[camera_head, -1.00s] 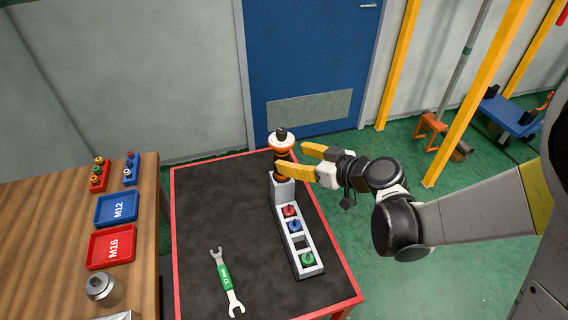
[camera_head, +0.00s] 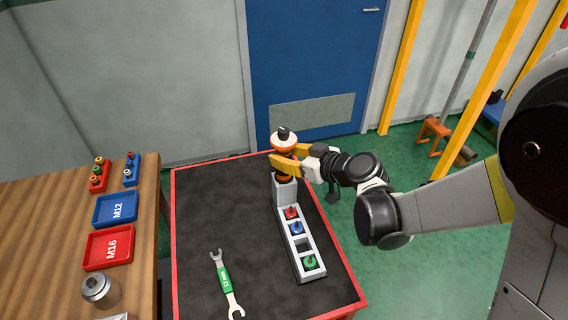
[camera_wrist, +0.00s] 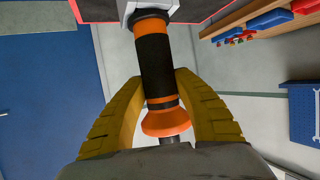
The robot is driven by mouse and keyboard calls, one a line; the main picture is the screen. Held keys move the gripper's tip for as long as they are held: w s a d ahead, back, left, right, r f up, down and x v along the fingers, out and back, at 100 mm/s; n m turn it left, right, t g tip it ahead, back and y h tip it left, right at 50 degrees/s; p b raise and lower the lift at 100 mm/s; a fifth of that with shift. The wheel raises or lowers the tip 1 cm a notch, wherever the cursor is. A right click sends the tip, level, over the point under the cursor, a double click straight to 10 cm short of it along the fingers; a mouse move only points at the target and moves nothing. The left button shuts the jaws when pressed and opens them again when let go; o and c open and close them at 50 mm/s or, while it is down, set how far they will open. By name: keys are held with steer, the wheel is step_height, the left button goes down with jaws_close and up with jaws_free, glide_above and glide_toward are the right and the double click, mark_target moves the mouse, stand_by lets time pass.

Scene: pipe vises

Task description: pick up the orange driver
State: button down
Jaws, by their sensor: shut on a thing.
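The orange driver (camera_head: 284,144) has an orange and black body and stands upright at the top of a grey holder (camera_head: 285,190) on the dark table. My gripper (camera_head: 284,163) has its yellow fingers around the driver from the right. In the wrist view my gripper (camera_wrist: 162,105) has one finger on each side of the driver (camera_wrist: 155,65), shut on its black and orange body. The driver's far end meets the grey holder in that view. Whether it is still seated in the holder cannot be told for sure.
The holder's tray carries red, blue and green pieces (camera_head: 297,228). A green-handled wrench (camera_head: 225,282) lies on the black table (camera_head: 215,215) with a red edge. A wooden bench (camera_head: 40,240) at left holds a blue M12 tray (camera_head: 116,209) and a red M16 tray (camera_head: 108,246).

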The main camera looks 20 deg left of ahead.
steer(key=shift+r, duration=0.1)
step_height(320, 180, up, 18)
steer(key=p, duration=0.6)
steer(key=shift+p, duration=0.4)
